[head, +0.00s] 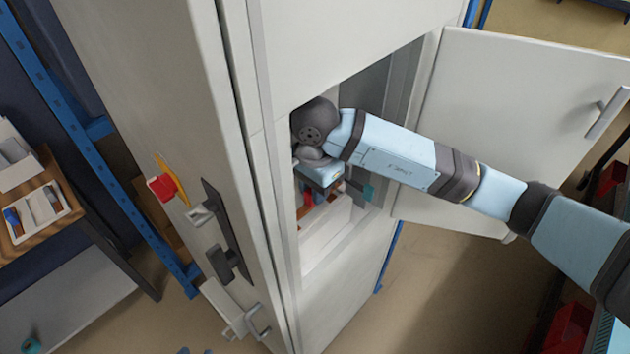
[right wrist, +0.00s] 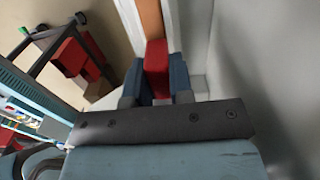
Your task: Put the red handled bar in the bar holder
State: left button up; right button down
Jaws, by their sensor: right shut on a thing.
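My right gripper (head: 325,176) reaches into the open compartment of the tall white cabinet. In the right wrist view its two blue-grey fingers (right wrist: 157,85) are shut on a red piece (right wrist: 157,57), which looks like the red handle of the bar. The rest of the bar is hidden. In the head view, red pieces (head: 304,204) show low in the compartment, below the gripper. I cannot tell which of them belongs to the held bar. I cannot make out the bar holder for certain. My left gripper is not in view.
The cabinet's door (head: 510,130) stands open at right, and its side wall (right wrist: 265,80) is close beside the gripper. A red knob on a yellow plate (head: 165,185) sticks out at left. A blue rack post (head: 90,150) and a tray with small items (head: 38,212) are farther left.

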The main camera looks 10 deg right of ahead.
jog(key=shift+a+f, duration=0.1)
jog(key=shift+f, duration=0.6)
jog(key=shift+s+a, duration=0.1)
jog(key=shift+b, duration=0.35)
jog(key=shift+s+a, duration=0.1)
